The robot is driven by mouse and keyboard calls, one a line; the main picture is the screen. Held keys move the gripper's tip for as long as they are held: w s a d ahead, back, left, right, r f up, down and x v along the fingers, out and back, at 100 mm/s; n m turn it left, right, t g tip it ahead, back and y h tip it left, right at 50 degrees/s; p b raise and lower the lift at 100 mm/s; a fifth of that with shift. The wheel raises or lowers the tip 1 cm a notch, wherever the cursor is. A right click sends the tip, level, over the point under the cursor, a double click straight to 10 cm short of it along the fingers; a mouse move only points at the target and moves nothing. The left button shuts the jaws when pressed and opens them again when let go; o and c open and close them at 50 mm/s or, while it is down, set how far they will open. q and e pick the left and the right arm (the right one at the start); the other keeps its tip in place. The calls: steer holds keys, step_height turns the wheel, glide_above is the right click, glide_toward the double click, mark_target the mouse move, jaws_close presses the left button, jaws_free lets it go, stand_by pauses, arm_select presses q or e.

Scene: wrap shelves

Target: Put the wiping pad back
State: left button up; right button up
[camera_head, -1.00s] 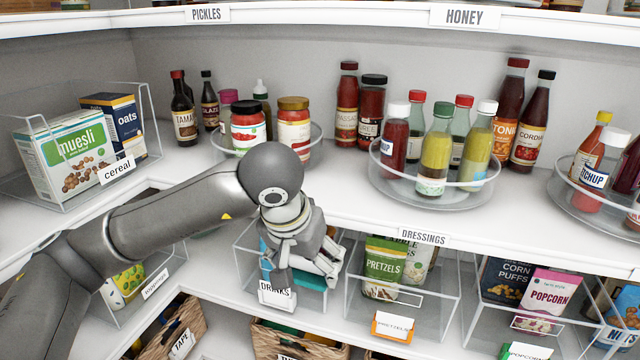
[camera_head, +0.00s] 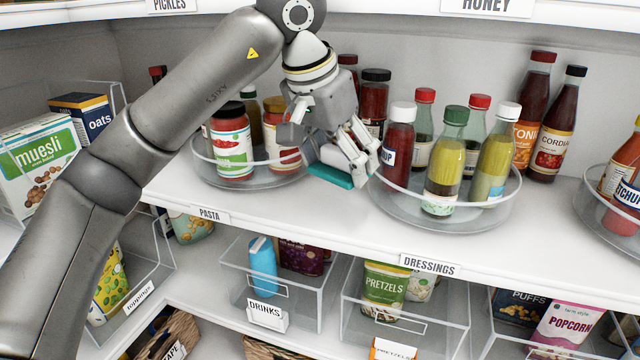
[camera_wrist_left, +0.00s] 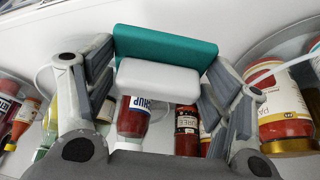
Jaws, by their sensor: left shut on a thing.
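The wiping pad is a teal block with a white grip. In the left wrist view the teal part (camera_wrist_left: 165,45) sits between my fingers, with the white grip nearer the palm. In the head view the pad (camera_head: 331,176) shows as a teal edge under my left gripper (camera_head: 345,160). The gripper is shut on the pad and holds it at the upper shelf, between the two round trays. I cannot tell whether the pad touches the shelf. My right gripper is not in view.
A round tray (camera_head: 440,226) with several bottles stands just right of the gripper. Another round tray (camera_head: 256,185) with jars stands to the left. Clear bins, including one labelled drinks (camera_head: 266,314), sit on the shelf below. The shelf's front strip (camera_head: 300,222) is bare.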

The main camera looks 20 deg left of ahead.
arm_select(q)
steer(key=p, duration=0.2)
glide_toward(324, 204)
steer(key=shift+w+d+f, duration=0.65)
steer(key=shift+w+d, duration=0.2)
steer(key=shift+w+a+f, duration=0.2)
steer(key=shift+a+f, duration=0.05)
steer(key=shift+f, duration=0.25)
step_height(324, 204, down, 4)
steer(key=shift+w+a+r+p, duration=0.15)
steer(key=shift+w+r+p, duration=0.05)
steer(key=shift+p, duration=0.15)
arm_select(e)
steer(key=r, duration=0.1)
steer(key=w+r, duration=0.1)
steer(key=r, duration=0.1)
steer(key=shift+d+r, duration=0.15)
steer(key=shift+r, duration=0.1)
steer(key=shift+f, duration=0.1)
arm_select(q)
steer(key=shift+f, duration=0.15)
steer(key=o, duration=1.1)
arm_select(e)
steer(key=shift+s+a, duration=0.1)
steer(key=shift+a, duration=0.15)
